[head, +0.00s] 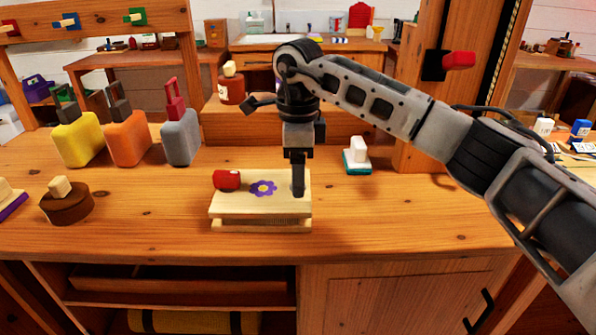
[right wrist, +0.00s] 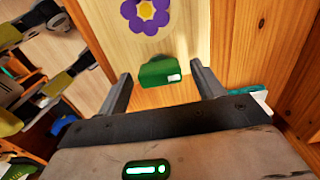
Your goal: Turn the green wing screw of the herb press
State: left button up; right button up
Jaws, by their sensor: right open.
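The herb press (head: 260,207) is a pale wooden block of stacked boards on the bench, with a purple flower (head: 263,188) on top. A red wing screw (head: 227,180) stands at its left end. My right gripper (head: 298,190) points down over the press's right end and hides the green wing screw in the head view. In the right wrist view the green wing screw (right wrist: 160,72), with a small white mark, lies between the spread fingers of my right gripper (right wrist: 160,76). The fingers are open, with gaps to the screw. My left gripper is not in view.
A white and teal object (head: 357,157) stands right of the press. Yellow (head: 79,142), orange (head: 128,140) and grey (head: 180,139) bag-like items stand at the left, behind a round brown box (head: 67,204). A wooden post (head: 420,125) rises at the right. The front bench is clear.

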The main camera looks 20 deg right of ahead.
jog(key=shift+f, duration=0.2)
jog(key=c, duration=1)
